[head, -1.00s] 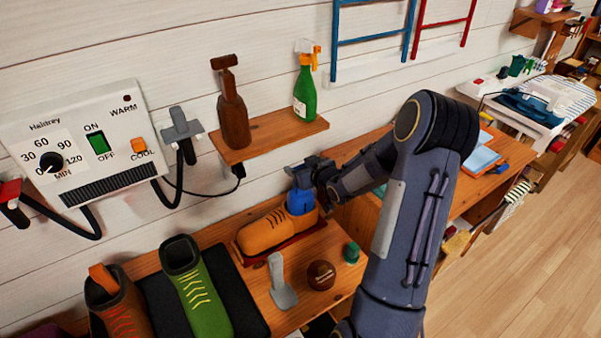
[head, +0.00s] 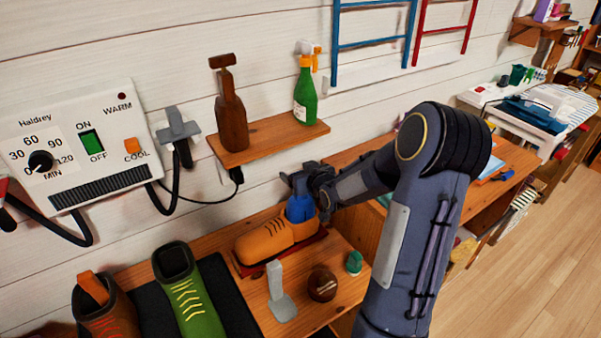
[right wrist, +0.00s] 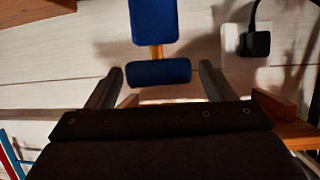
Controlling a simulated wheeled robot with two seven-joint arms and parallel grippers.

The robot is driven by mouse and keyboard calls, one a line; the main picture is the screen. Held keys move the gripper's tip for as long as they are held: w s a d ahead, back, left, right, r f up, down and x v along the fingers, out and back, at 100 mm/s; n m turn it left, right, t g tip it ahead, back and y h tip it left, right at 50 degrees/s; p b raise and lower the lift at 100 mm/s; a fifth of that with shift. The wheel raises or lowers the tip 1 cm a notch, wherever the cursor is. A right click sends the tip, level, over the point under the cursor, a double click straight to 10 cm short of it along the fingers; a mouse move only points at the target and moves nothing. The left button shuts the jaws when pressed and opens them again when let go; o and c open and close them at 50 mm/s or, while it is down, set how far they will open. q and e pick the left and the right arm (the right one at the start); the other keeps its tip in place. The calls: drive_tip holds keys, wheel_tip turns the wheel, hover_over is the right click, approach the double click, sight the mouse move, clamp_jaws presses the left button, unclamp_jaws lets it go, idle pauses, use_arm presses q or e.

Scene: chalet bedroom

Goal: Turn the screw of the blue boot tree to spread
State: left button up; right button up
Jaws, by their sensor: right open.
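The blue boot tree (head: 300,208) stands in the opening of an orange shoe (head: 264,241) on the wooden bench. In the right wrist view it shows as a blue block (right wrist: 154,20), a short brass-coloured shaft and a blue crosspiece (right wrist: 158,72). My right gripper (head: 299,179) is at the top of the boot tree. In the right wrist view its open fingers (right wrist: 158,84) stand on either side of the crosspiece, with a gap visible on both sides. The boot tree's lower part is hidden in the shoe. My left gripper is not in view.
A wall shelf (head: 268,140) with a brown bottle (head: 231,118) and a green spray bottle (head: 305,95) is behind the gripper. A grey stand (head: 279,293), a brown round item (head: 322,283) and a green item (head: 354,262) are in front. A green boot (head: 190,290) is left.

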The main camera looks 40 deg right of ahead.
drive_tip(key=v, duration=0.8)
drive_tip(key=shift+b, duration=0.3)
drive_tip(key=shift+w, duration=0.1)
drive_tip(key=w+f+t+b, duration=0.1)
drive_tip(key=w+b, duration=0.1)
drive_tip(key=b, duration=0.3)
drive_tip(key=w+d+f+t+b, duration=0.1)
drive_tip(key=w+b, duration=0.1)
drive_tip(key=b, duration=0.3)
drive_tip(key=w+f+t+h+b, duration=0.1)
drive_tip(key=w+f+t+b, duration=0.1)
drive_tip(key=b, duration=0.3)
drive_tip(key=shift+w+d, duration=0.25)
drive_tip(key=shift+w, duration=0.3)
drive_tip(key=shift+c, duration=0.2)
